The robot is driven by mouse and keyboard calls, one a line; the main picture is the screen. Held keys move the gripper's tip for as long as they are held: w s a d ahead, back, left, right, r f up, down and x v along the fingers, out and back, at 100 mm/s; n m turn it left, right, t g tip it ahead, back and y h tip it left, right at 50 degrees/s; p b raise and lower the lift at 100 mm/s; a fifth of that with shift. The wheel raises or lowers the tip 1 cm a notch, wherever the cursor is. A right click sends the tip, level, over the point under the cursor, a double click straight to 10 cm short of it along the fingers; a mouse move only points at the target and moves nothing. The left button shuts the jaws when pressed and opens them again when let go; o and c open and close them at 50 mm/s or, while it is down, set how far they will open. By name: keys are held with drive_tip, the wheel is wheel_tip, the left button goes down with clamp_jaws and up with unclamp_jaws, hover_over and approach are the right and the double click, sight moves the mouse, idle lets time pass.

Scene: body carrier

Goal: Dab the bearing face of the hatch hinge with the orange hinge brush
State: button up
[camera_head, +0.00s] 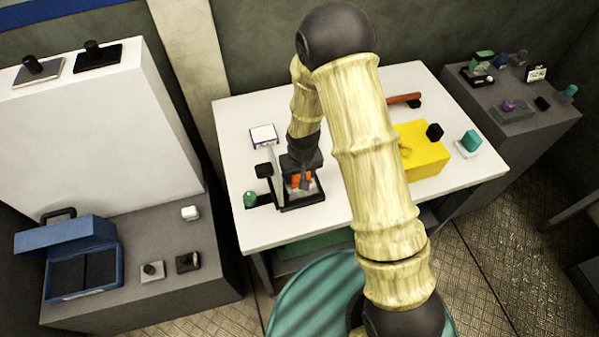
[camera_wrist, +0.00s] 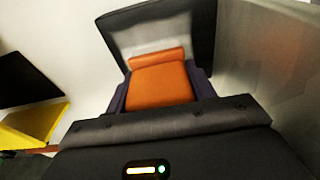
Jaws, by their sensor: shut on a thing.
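My gripper (camera_head: 303,180) is low over the left part of the white table (camera_head: 340,210). It is shut on an orange block-like part, which I take to be the orange hinge brush (camera_wrist: 160,86); orange also shows in the head view (camera_head: 295,180). The brush sits between the two purple fingers in the wrist view. Just below it is a dark-framed fixture (camera_head: 290,205) with a grey inner surface, possibly the hatch hinge; its grey face (camera_wrist: 150,30) also shows in the wrist view. My gripper hides much of it, and I cannot tell whether the brush touches it.
The table's front middle is clear.

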drive_tip(key=shift+s+d+f, duration=0.1)
drive_tip(key=shift+s+d, duration=0.05)
drive_tip(key=shift+s, duration=0.35)
drive_tip(key=shift+s+d, duration=0.15)
drive_tip(key=shift+s, duration=0.35)
drive_tip(key=shift+w+r+p, duration=0.1)
drive_tip(key=shift+r+p, duration=1.55)
drive_tip(key=shift+r, duration=0.9)
drive_tip(key=shift+r, duration=0.15)
